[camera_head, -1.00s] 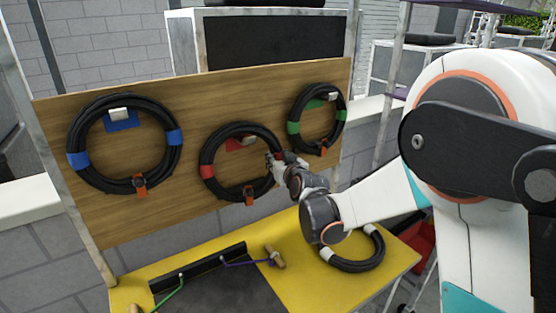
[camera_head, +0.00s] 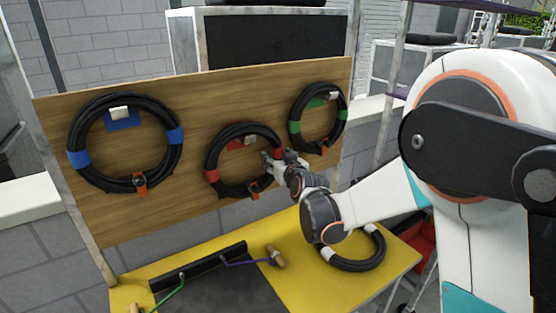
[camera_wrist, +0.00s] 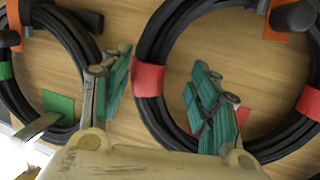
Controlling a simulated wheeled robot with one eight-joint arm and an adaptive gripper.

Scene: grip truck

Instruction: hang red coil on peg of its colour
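The red coil (camera_head: 209,160), a black ring of cable with two red bands, is upright against the wooden board. It encircles the red plate (camera_head: 235,144) and its pale peg (camera_head: 249,139); I cannot tell whether its top rests on the peg. My gripper (camera_head: 277,158) is at the coil's right side by a red band. In the wrist view my gripper (camera_wrist: 162,78) is open, with its green-padded fingers apart on either side of the banded stretch (camera_wrist: 149,80) of the coil. One finger partly covers the red plate there and hides the peg.
A blue-banded coil (camera_head: 73,137) hangs at left and a green-banded coil (camera_head: 343,117) close by at right, on the wooden board (camera_head: 190,120). The yellow table (camera_head: 305,290) below holds a white-banded coil (camera_head: 355,266) and wooden-handled tools (camera_head: 275,256).

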